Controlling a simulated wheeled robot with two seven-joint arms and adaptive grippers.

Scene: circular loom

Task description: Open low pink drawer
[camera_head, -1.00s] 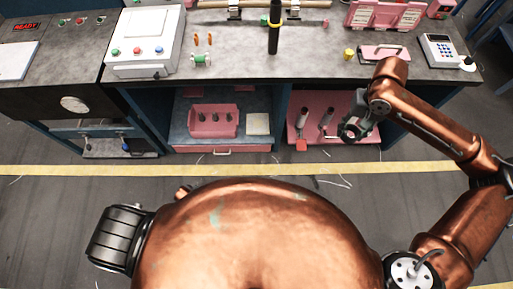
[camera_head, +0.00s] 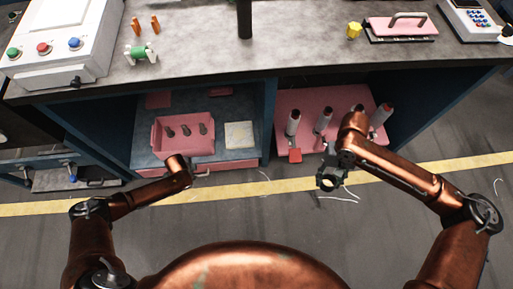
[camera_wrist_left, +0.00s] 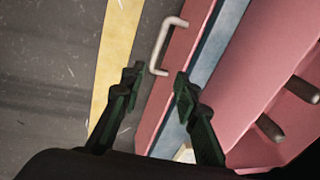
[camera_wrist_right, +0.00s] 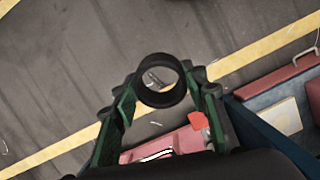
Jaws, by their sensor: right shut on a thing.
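The low pink drawer shows as a narrow pink front (camera_head: 236,166) under the blue shelf in the head view and looks shut. In the left wrist view its front (camera_wrist_left: 188,35) runs diagonally, with a pale metal bar handle (camera_wrist_left: 165,42) on it. My left gripper (camera_wrist_left: 159,77) is open and empty. The handle's near end appears between its fingertips; I cannot tell whether they touch it. In the head view my left wrist hides most of that gripper. My right gripper (camera_wrist_right: 160,88) is shut on a black ring (camera_wrist_right: 158,80), held over the floor in the head view (camera_head: 330,177).
A pink bin (camera_head: 183,135) with several dark pegs stands on the blue shelf above the drawer. A pink board (camera_head: 340,108) with upright cylinders is to the right. The workbench top (camera_head: 290,45) overhangs both. The floor in front is clear apart from thin white strands.

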